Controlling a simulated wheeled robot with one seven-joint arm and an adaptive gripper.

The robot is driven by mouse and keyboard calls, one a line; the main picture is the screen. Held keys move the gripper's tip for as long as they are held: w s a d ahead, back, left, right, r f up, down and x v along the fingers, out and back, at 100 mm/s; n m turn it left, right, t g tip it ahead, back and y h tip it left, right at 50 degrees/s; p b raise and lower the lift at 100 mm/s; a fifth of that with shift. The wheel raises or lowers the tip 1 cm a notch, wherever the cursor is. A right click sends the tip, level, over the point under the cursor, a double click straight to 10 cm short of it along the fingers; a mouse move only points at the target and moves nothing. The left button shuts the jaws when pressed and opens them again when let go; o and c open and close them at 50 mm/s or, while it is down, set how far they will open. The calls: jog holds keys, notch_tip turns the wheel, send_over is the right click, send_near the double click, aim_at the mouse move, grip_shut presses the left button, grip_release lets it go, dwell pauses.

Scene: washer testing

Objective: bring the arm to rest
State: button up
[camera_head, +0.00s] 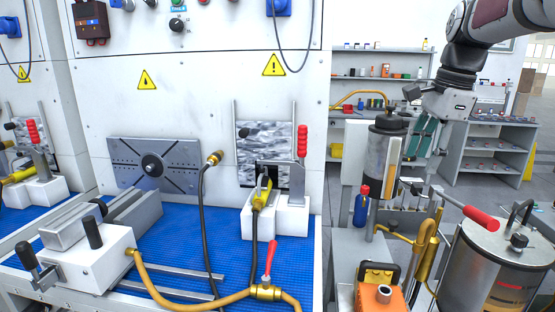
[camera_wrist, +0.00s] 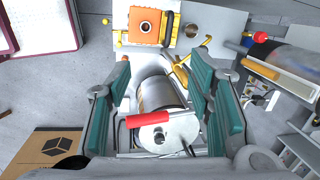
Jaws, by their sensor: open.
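My gripper (camera_head: 424,132) is raised at the upper right in the head view, its green-lined fingers pointing down. In the wrist view my gripper (camera_wrist: 160,65) has its two fingers spread wide apart with nothing held between them. A metal canister (camera_head: 500,262) with a red-handled lever stands below and to the right of it. The canister (camera_wrist: 155,95) shows between the fingers in the wrist view, farther away and apart from them.
A dark-topped cylinder (camera_head: 386,150) stands close left of the gripper. An orange unit (camera_head: 383,296) sits below, with yellow pipes (camera_head: 425,245) beside it. The blue-matted test bench (camera_head: 180,245) is at left. A grey shelf table (camera_head: 490,155) stands behind. A cardboard box (camera_wrist: 48,150) lies on the floor.

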jog(key=s+a+r+n+p, duration=0.1)
jog(key=s+a+n, duration=0.15)
jog(key=s, duration=0.35)
jog(key=s+a+n+t+p, duration=0.1)
jog(key=s+a+n, duration=0.1)
jog(key=s+n, duration=0.3)
jog(key=s+a+r+n+p, duration=0.1)
jog(key=s+a+n, duration=0.1)
jog(key=s, duration=0.5)
jog(key=s+a+f+n+p, duration=0.1)
jog(key=s+a+f+n, duration=0.1)
jog(key=s, duration=0.5)
jog(key=s+a+f+n+t+h+p, duration=0.1)
jog(key=s+a+f+n+p, duration=0.1)
jog(key=s+f+n, duration=0.2)
jog(key=s+n, duration=0.3)
jog(key=s, duration=0.1)
jog(key=shift+f, duration=0.4)
